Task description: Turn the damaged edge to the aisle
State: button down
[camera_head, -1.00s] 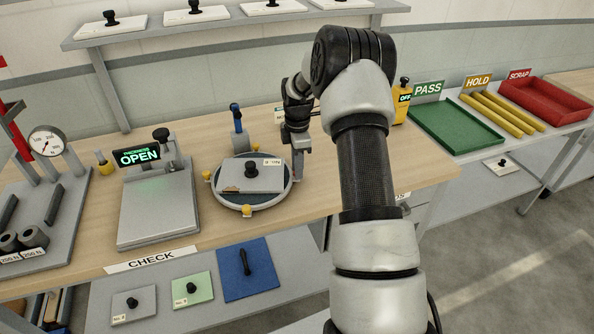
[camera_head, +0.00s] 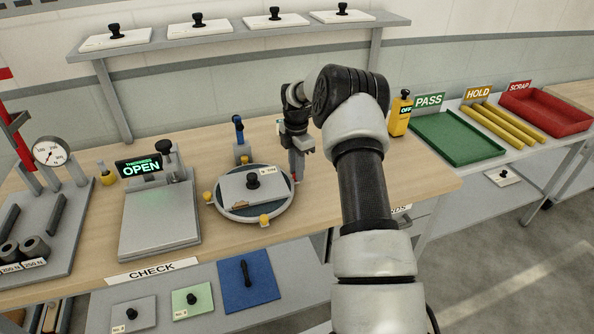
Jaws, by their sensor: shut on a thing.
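The turntable (camera_head: 285,203) is a round grey disc with a dark rim on the wooden bench. Yellow knobs stand on its rim at the left (camera_head: 207,196) and at the front (camera_head: 264,220). A grey plate (camera_head: 233,190) with a black knob lies on it, with a white label at its far right. A small brownish damaged patch (camera_head: 237,205) shows faintly on the plate's near edge, toward the left. My gripper (camera_head: 296,178) is shut at the turntable's right rim, apparently on another rim knob. The fingers hide what they hold.
The thickness checker (camera_head: 160,222) reading OPEN stands left of the turntable. A blue-handled tool (camera_head: 238,135) stands behind it. The green PASS tray (camera_head: 456,139) and red SCRAP tray (camera_head: 545,112) are at the right.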

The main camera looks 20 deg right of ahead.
dwell(0.4)
jog(key=c, duration=1.6)
grip_release()
jog(key=shift+o, duration=0.2)
notch_tip(320, 180, up, 18)
jog(key=shift+f, duration=0.25)
